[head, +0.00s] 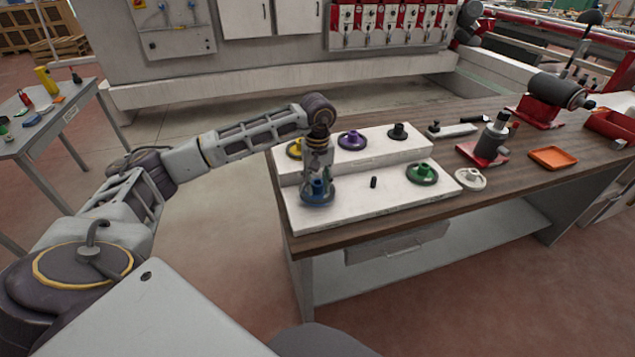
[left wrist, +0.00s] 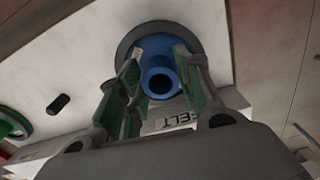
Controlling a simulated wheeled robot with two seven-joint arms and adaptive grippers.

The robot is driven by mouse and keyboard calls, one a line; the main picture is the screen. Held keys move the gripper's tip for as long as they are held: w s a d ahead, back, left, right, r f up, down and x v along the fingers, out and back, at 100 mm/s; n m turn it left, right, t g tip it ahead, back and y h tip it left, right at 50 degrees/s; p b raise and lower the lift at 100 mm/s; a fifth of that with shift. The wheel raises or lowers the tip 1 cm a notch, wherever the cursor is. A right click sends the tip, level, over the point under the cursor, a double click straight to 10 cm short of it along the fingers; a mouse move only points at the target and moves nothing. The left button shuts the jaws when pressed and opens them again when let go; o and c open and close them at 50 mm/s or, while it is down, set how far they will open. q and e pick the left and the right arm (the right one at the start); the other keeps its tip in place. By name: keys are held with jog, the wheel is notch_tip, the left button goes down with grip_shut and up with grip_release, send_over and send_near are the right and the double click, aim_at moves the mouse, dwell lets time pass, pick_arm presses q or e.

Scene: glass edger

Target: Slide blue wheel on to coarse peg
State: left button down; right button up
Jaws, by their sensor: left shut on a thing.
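The blue wheel (head: 317,192) is at the left part of the lower white board (head: 340,210). My left gripper (head: 318,175) points down over it and is shut on its blue hub. In the left wrist view the hub of the blue wheel (left wrist: 160,82) sits between the fingers (left wrist: 150,95), with its dark rim behind. I cannot tell whether the wheel touches the board. A bare black peg (head: 373,182) stands on the board to the right of the wheel, also seen in the left wrist view (left wrist: 58,104). No readable label shows which peg is coarse. My right gripper is out of view.
A green wheel (head: 422,173) sits at the board's right end. Yellow (head: 295,148), purple (head: 352,140) and black (head: 398,131) wheels stand on the raised back step. A white wheel (head: 469,179) and an orange tray (head: 553,158) lie on the wooden bench.

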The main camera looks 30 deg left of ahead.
pick_arm(q)
jog(key=shift+f+b, duration=0.85)
jog(key=shift+f, duration=0.3)
dwell(0.4)
jog(key=c, duration=0.9)
grip_release()
notch_tip(320, 180, up, 12)
dwell(1.0)
